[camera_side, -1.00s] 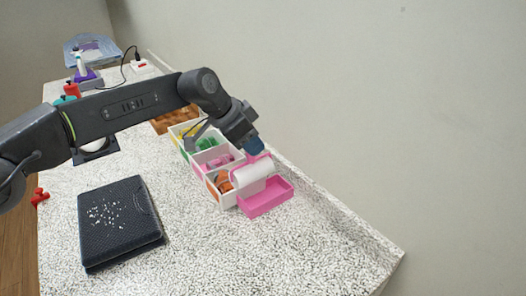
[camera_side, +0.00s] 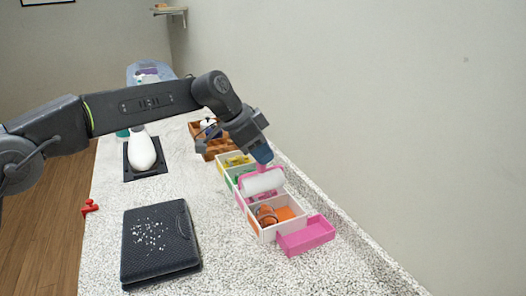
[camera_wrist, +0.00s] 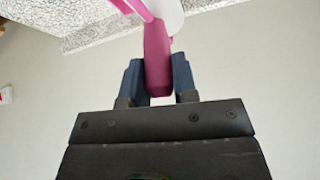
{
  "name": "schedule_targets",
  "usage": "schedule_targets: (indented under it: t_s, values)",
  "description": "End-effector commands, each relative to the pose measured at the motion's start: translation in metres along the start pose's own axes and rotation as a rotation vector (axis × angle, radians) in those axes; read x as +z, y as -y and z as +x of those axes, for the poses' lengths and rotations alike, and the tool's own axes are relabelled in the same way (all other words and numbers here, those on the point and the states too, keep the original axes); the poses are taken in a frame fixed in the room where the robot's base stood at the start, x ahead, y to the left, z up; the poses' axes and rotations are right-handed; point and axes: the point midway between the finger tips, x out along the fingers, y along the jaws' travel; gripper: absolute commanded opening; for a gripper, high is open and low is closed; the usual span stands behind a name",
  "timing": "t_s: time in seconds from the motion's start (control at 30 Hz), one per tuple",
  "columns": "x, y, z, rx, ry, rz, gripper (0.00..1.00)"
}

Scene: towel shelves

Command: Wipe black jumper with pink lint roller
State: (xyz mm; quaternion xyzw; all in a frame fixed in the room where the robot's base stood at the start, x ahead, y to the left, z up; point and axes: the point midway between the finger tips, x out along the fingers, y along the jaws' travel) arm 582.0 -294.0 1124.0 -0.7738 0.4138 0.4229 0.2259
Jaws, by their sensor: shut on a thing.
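The black jumper (camera_side: 165,262) lies folded flat on the speckled counter at the front left of the side view, with white lint specks scattered on it. My gripper (camera_side: 262,154) is shut on the handle of the pink lint roller. The roller's white cylinder (camera_side: 262,182) hangs below the gripper, above the divided bins and well to the right of the jumper. In the wrist view the pink handle (camera_wrist: 157,60) sits between the two dark blue fingers of my gripper (camera_wrist: 159,78). The jumper is not in the wrist view.
White bins hold orange items (camera_side: 284,213) and other coloured things. An empty pink tray (camera_side: 306,236) stands in front of them. A white bottle (camera_side: 142,150) stands on a black mat. A small red object (camera_side: 89,206) lies at the left edge.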

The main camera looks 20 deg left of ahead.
Motion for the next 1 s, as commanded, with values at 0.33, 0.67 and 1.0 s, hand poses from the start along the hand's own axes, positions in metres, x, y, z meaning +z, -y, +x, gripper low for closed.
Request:
schedule_targets:
  t_s: [0.33, 0.67, 1.0]
  values:
    - [0.006, 0.007, -0.008, -0.016, -0.001, -0.023, 0.08]
    - [0.074, 0.051, -0.072, -0.155, 0.004, -0.245, 0.08]
    - [0.175, 0.064, -0.139, -0.322, 0.002, -0.503, 0.08]
